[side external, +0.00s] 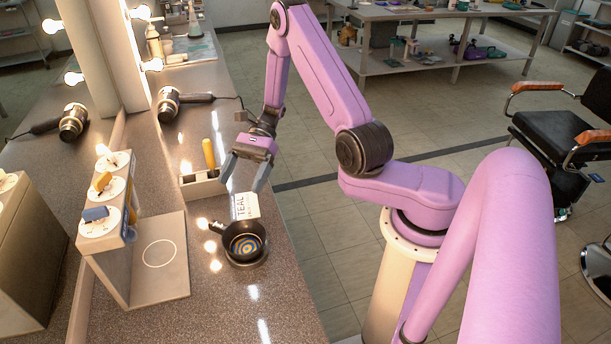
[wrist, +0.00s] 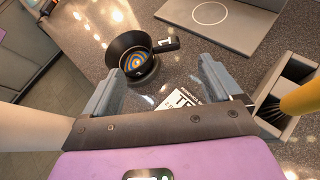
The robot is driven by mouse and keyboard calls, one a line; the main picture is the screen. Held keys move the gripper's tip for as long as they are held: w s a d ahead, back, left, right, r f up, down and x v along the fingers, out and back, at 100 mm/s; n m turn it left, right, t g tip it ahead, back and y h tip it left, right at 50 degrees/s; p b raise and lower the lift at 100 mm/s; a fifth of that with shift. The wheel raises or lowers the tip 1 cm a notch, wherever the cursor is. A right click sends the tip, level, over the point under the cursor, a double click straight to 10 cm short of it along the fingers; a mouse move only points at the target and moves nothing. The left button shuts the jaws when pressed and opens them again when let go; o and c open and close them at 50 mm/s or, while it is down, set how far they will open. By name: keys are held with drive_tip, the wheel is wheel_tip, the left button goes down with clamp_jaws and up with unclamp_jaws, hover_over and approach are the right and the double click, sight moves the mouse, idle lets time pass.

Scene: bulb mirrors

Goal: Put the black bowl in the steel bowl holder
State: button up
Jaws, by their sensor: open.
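The black bowl (side external: 261,235) stands on the speckled counter near its right edge, with colored rings showing inside. It also shows in the wrist view (wrist: 113,50), with a short dark tab bearing a white label at its side. A dark round base shows under the bowl; I cannot tell whether it is part of the bowl or a separate holder. I cannot clearly pick out a steel bowl holder. My gripper (side external: 245,184) is open and empty, above the counter and farther back than the bowl. In the wrist view my fingers (wrist: 160,72) are spread, with the bowl beyond them.
A white TEAL card (side external: 245,206) lies behind the bowl. A small box (side external: 203,187) holds a yellow-handled tool (side external: 209,153). A beige stand with dials (side external: 105,245) and a circle-marked plate (side external: 172,272) is left of the bowl. Hair dryers lie farther back.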

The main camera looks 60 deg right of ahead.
drive_tip(key=s+a+r+n+g+h, duration=0.5)
drive_tip(key=s+a+r+n+h, duration=0.3)
drive_tip(key=n, duration=0.6)
drive_tip(key=s+d+r+n+t+h, duration=0.1)
drive_tip(key=s+r+n+t+h, duration=0.1)
drive_tip(key=s+n, duration=0.6)
drive_tip(key=s+d+r+n+t+h, duration=0.2)
drive_tip(key=s+r+n+t, duration=0.1)
drive_tip(key=s+n, duration=0.6)
drive_tip(key=shift+d+t, duration=0.25)
drive_tip(key=shift+t, duration=0.25)
